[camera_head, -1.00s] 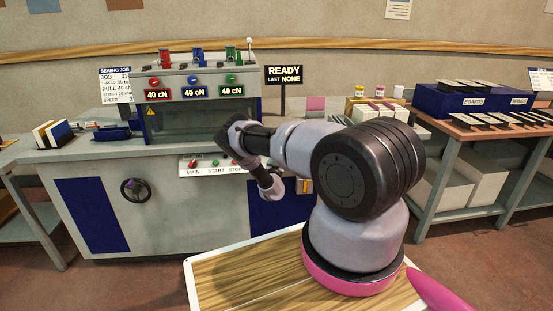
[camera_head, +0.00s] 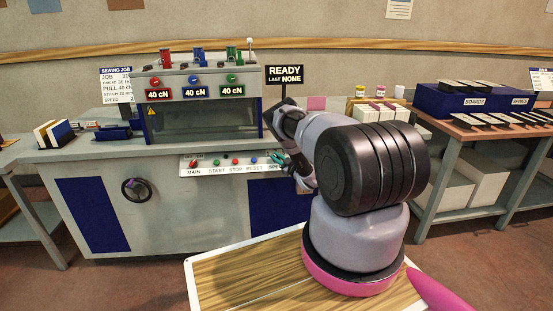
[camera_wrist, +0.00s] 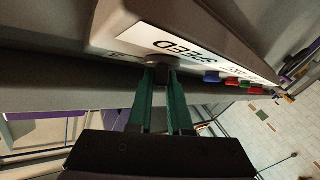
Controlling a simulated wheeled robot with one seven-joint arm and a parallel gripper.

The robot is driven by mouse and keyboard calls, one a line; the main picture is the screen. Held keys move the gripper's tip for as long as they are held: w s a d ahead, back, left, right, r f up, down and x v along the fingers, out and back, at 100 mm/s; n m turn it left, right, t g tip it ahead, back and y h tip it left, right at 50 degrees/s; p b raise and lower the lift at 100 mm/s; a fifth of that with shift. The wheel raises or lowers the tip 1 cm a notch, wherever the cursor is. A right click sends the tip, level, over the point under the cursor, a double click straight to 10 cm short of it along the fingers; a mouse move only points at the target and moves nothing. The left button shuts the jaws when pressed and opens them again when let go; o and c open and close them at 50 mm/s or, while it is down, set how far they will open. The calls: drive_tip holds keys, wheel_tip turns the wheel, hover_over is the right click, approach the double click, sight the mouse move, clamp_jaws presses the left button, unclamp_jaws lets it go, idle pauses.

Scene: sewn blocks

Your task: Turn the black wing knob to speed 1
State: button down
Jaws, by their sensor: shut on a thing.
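The black wing knob (camera_wrist: 160,74) sits on the front panel beside the white SPEED label (camera_wrist: 175,48) in the wrist view. My gripper (camera_wrist: 160,84) has its green fingers shut on the knob, one on each side. The fingers cover much of it, and which speed it points to cannot be read. In the head view my gripper (camera_head: 281,158) is at the right end of the control strip (camera_head: 225,170), by the partly covered SPEED lettering. The knob is hidden there.
The MAIN switch (camera_head: 193,163) and several START, STOP and RESET buttons (camera_head: 236,161) lie left of my gripper on the same strip. A handwheel (camera_head: 137,190) is lower left. A READY sign (camera_head: 284,75) stands above. The floor in front of the machine is clear.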

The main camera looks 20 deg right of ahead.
drive_tip(key=shift+n+g+y, duration=0.6)
drive_tip(key=shift+n+y, duration=0.2)
drive_tip(key=shift+n, duration=0.2)
drive_tip(key=c, duration=0.8)
unclamp_jaws()
drive_tip(key=shift+c, duration=0.2)
drive_tip(key=v, duration=1)
drive_tip(key=shift+s+d, duration=0.2)
drive_tip(key=shift+s, duration=0.15)
